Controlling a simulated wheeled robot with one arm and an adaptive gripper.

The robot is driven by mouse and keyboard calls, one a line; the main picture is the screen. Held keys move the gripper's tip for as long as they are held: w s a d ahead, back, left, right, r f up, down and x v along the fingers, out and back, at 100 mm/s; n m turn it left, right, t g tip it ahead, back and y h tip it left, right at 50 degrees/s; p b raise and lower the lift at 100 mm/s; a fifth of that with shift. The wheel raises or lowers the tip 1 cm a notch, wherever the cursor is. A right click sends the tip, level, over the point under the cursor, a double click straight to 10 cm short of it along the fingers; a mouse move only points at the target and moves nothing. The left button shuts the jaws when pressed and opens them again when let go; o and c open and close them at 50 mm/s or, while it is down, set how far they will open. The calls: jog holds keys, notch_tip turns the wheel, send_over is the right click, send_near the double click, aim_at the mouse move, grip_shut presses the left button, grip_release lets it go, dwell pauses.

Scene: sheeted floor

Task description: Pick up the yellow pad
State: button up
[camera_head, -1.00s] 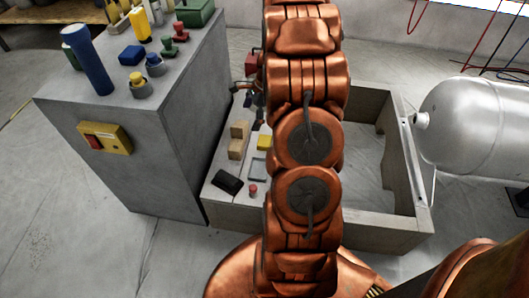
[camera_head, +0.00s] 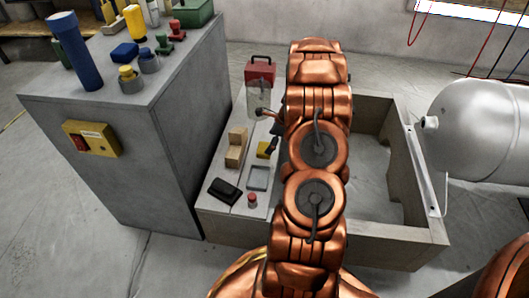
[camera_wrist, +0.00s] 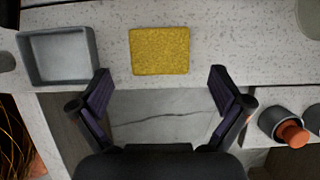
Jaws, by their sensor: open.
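The yellow pad (camera_wrist: 160,50) lies flat on the speckled grey ledge in the wrist view, ahead of my gripper and between the lines of its fingers. My gripper (camera_wrist: 160,92) is open and empty, with its two dark fingers spread wider than the pad. The fingertips are close to the pad's near edge in the picture, and I cannot tell their height above it. In the head view the yellow pad (camera_head: 264,149) shows beside my arm, partly hidden by it. My gripper's dark finger shows there near the pad.
A grey tray (camera_wrist: 58,56) sits left of the pad. A grey cup with an orange piece (camera_wrist: 284,126) is at the right. In the head view a wooden block (camera_head: 236,147), a black wallet-like object (camera_head: 224,191), a red button (camera_head: 252,199) and a red box (camera_head: 260,72) share the ledge.

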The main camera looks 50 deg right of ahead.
aim_at(266, 147)
jog(key=b+x, duration=0.1)
jog(key=x, duration=0.3)
jog(key=shift+w+a+f+b, duration=0.1)
jog(key=shift+b, duration=0.3)
jog(key=shift+c, duration=0.4)
jog(key=c, duration=1.1)
notch_tip(266, 147, up, 4)
jog(key=shift+p, duration=1.25)
jog(key=s+a+p, duration=0.1)
jog(key=s+a, duration=0.2)
jog(key=s, duration=0.1)
jog(key=s+a+p, duration=0.1)
jog(key=s+a, duration=0.2)
jog(key=a, duration=0.1)
jog(key=s+a+r+p, duration=0.1)
jog(key=s+a, duration=0.3)
jog(key=shift+s+r+p, duration=0.1)
jog(key=shift+s+p, duration=0.25)
jog(key=shift+p, duration=0.05)
